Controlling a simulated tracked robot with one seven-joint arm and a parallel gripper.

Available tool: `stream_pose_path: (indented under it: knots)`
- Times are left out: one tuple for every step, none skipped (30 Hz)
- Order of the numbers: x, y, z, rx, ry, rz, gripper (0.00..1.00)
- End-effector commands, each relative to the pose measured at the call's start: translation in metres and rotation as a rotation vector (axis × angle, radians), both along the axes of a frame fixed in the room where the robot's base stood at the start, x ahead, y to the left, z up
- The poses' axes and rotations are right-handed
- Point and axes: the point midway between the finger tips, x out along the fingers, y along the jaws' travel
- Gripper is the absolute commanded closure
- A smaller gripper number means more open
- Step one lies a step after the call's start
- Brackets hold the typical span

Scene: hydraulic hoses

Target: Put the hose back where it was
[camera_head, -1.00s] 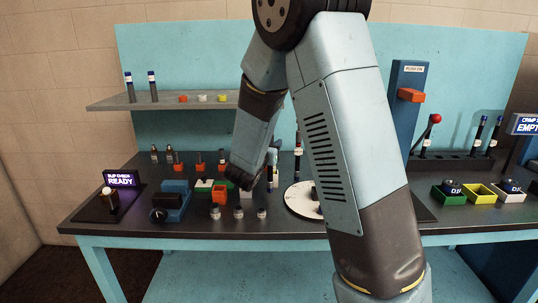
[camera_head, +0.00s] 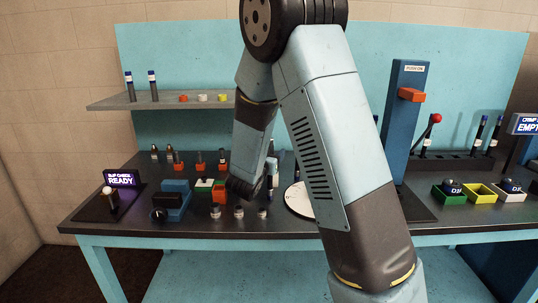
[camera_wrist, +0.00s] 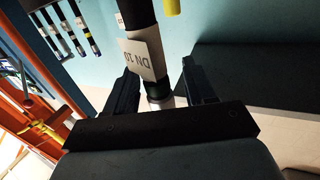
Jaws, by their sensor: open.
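In the wrist view a black hose (camera_wrist: 140,12) with a white tag reading "DN 10" (camera_wrist: 141,58) and a metal end (camera_wrist: 158,92) lies between the fingers of my gripper (camera_wrist: 159,72). The fingers are apart, one on each side of the hose, and I see a gap beside it. In the head view my arm's dark wrist end is low over the middle of the bench (camera_head: 130,231). My fingers are mostly hidden there. An upright dark piece with a pale upper part (camera_head: 272,172) stands just right of the wrist; I cannot tell whether it is the same hose.
A shelf (camera_head: 140,105) at the back left holds two upright hoses (camera_head: 152,86) and small coloured blocks. A blue press column (camera_head: 402,115), a rack of hoses (camera_head: 479,134) and coloured bins (camera_head: 480,195) are at right.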

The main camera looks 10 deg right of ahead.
Motion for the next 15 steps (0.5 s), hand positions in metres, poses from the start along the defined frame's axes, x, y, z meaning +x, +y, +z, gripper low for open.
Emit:
stream_pose_path:
  knots:
    - [0.000, 0.000, 0.000, 0.000, 0.000, 0.000, 0.46]
    - [0.000, 0.000, 0.000, 0.000, 0.000, 0.000, 0.46]
    - [0.000, 0.000, 0.000, 0.000, 0.000, 0.000, 0.46]
    - [0.000, 0.000, 0.000, 0.000, 0.000, 0.000, 0.46]
    - [0.000, 0.000, 0.001, 0.000, 0.000, 0.000, 0.46]
    - [0.000, 0.000, 0.002, 0.000, 0.000, 0.000, 0.46]
    - [0.000, 0.000, 0.002, 0.000, 0.000, 0.000, 0.46]
    - [-0.002, 0.002, 0.002, 0.000, 0.000, 0.001, 0.46]
    - [-0.005, 0.005, 0.002, 0.000, 0.001, 0.002, 0.46]
    - [-0.008, 0.007, 0.002, 0.000, 0.001, 0.002, 0.46]
    - [-0.011, 0.009, 0.002, 0.000, 0.001, 0.002, 0.46]
    - [-0.016, 0.012, 0.002, 0.000, 0.000, 0.002, 0.46]
    - [-0.020, 0.016, 0.002, 0.000, 0.000, 0.003, 0.46]
    - [-0.025, 0.020, 0.002, 0.001, 0.001, 0.005, 0.46]
    - [-0.031, 0.024, 0.002, 0.001, 0.001, 0.004, 0.46]
